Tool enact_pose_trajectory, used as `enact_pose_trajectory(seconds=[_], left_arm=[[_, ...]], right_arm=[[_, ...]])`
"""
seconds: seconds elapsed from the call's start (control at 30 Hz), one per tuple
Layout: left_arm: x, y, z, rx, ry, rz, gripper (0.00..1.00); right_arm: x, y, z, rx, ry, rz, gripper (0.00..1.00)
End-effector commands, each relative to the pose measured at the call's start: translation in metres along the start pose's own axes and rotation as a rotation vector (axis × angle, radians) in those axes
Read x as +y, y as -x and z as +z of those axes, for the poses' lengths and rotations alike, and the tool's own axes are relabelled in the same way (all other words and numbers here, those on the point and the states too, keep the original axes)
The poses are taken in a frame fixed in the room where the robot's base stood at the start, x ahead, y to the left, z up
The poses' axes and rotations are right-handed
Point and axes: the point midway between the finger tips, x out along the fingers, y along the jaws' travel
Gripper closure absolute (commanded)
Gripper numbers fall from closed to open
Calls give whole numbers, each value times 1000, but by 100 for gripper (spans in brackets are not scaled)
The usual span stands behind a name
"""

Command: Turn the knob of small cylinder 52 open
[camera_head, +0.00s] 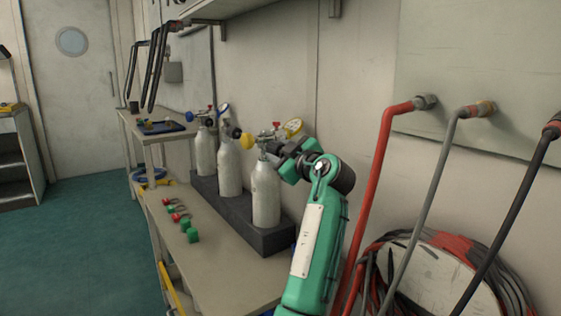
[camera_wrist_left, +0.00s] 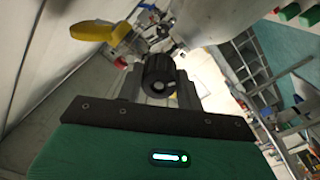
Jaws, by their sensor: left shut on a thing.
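Three pale small cylinders stand upright in a dark rack (camera_head: 280,238) on the bench. I cannot read any number, so I cannot tell which is 52. My left gripper (camera_head: 273,147) is at the nearest cylinder's valve, coming from the right. In the left wrist view the black knob (camera_wrist_left: 158,72) sits between the fingers, which are shut on it. The gauge's yellow rim (camera_wrist_left: 92,30) shows beyond. My right gripper is not in view.
The middle cylinder (camera_head: 229,168) and the far cylinder (camera_head: 205,150) stand close behind. Green and red small parts (camera_head: 187,228) lie on the bench's front strip. Red, grey and black hoses (camera_head: 375,180) hang at the right. A blue tray (camera_head: 160,128) is at the back.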

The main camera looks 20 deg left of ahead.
Motion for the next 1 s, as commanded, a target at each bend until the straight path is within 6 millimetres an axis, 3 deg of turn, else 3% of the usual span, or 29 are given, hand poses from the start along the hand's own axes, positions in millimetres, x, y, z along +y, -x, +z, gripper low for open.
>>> enact_pose_trajectory(seconds=[0.5, 1.0], left_arm=[[-1, 0, 2, 14, 381, 2, 86], [0, 0, 1, 18, 479, 3, 86]], right_arm=[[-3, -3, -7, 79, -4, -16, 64], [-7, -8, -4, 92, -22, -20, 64]])
